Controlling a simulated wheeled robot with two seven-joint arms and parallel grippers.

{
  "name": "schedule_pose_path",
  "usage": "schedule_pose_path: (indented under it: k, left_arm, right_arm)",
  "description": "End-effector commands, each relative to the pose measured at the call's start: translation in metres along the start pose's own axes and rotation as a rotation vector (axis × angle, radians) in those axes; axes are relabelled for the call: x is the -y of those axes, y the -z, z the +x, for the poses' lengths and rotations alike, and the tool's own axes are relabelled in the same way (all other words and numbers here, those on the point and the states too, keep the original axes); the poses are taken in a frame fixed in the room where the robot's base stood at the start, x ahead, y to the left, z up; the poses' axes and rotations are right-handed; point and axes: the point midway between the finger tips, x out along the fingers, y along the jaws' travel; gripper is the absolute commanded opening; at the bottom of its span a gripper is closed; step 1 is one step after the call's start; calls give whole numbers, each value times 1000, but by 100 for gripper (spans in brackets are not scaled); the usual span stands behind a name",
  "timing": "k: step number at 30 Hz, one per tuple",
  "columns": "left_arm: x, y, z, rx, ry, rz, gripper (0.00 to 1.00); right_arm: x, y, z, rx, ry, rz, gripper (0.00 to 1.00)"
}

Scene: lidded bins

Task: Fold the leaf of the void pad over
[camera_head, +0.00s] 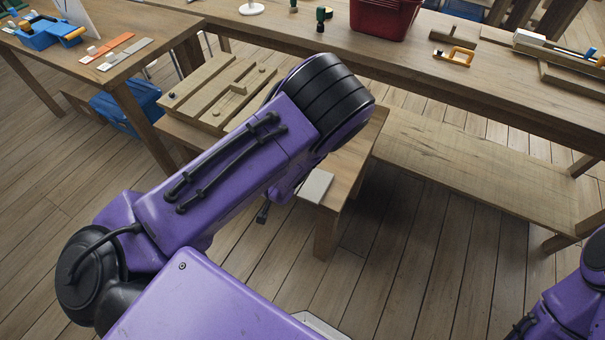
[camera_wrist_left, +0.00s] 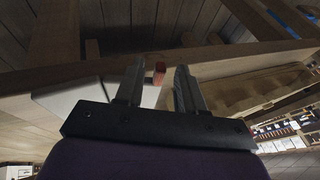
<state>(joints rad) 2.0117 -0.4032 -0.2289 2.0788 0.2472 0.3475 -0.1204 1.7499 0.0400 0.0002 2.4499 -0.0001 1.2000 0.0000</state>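A pale flat slab (camera_head: 315,186) lies at the near corner of a low wooden table, partly hidden by my left arm; it may be the void pad. In the left wrist view a pale slab (camera_wrist_left: 72,97) reaches in beside the fingers. A small red-orange piece (camera_wrist_left: 159,70) shows between the fingertips; I cannot tell whether it is part of the pad. My left gripper (camera_wrist_left: 158,82) is open, with a clear gap between its fingers and no visible contact with the red piece. In the head view my arm hides this gripper. My right gripper is out of view.
The low table (camera_head: 358,160) carries a slatted wooden board (camera_head: 215,92) behind my left arm. A long bench (camera_head: 470,165) runs to the right. A higher table (camera_head: 480,80) behind holds a red bin (camera_head: 384,18) and tools. A blue bin (camera_head: 125,108) stands left. The front floor is clear.

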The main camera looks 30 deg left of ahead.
Motion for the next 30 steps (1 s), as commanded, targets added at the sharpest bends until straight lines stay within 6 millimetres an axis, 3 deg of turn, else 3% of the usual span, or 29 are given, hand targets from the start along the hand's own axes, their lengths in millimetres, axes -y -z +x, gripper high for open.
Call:
schedule_pose_path:
  k: [7, 22, 30]
  left_arm:
    - [0, -2, -4, 0, -1, 1, 38]
    - [0, -35, -34, 1, -1, 0, 38]
    - [5, -33, -45, -1, 0, 0, 38]
  right_arm:
    - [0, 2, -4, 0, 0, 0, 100]
    - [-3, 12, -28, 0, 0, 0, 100]
    - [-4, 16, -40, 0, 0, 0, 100]
